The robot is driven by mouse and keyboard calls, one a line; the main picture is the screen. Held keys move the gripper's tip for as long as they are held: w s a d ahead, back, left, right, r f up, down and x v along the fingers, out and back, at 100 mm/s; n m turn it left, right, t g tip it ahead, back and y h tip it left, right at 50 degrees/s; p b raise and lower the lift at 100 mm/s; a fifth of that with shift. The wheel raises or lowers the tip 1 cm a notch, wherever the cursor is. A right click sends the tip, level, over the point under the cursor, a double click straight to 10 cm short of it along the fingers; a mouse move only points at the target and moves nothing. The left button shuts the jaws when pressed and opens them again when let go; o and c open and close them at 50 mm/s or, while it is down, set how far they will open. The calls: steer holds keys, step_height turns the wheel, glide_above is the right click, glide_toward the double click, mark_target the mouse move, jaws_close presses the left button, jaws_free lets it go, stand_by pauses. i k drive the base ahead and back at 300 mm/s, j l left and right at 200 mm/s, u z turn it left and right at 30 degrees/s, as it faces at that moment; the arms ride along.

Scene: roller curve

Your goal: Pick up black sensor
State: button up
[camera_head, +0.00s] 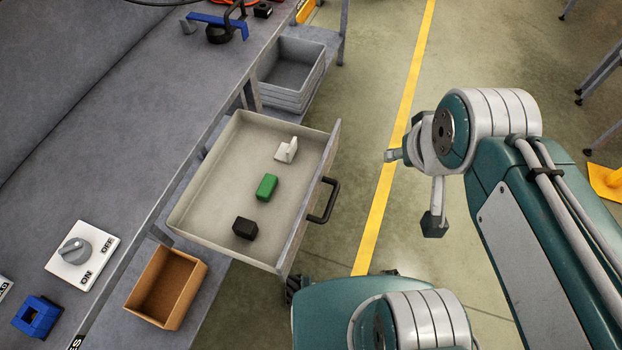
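A small black block (245,228), which looks like the black sensor, lies in the front left part of an open light-grey drawer (205,190). A green block (266,187) lies just beyond it, apart from it. A white angled piece (287,150) lies farther back in the drawer. The end of my arm, with my gripper (434,226), hangs over the floor to the right of the drawer, well away from the black block. It shows only as a thin grey part with a dark tip. Its fingers cannot be made out clearly.
The drawer front has a dark handle (325,201). A brown open box (166,287) sits beside the drawer. A grey workbench (110,120) runs along the left, with an ON/OFF switch (82,255) and a blue part (38,317). Stacked grey bins (291,70) stand behind.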

mark_target(243, 227)
steer(key=k+j+u, duration=0.15)
steer(key=j+u, duration=0.6)
steer(key=k+j, duration=0.05)
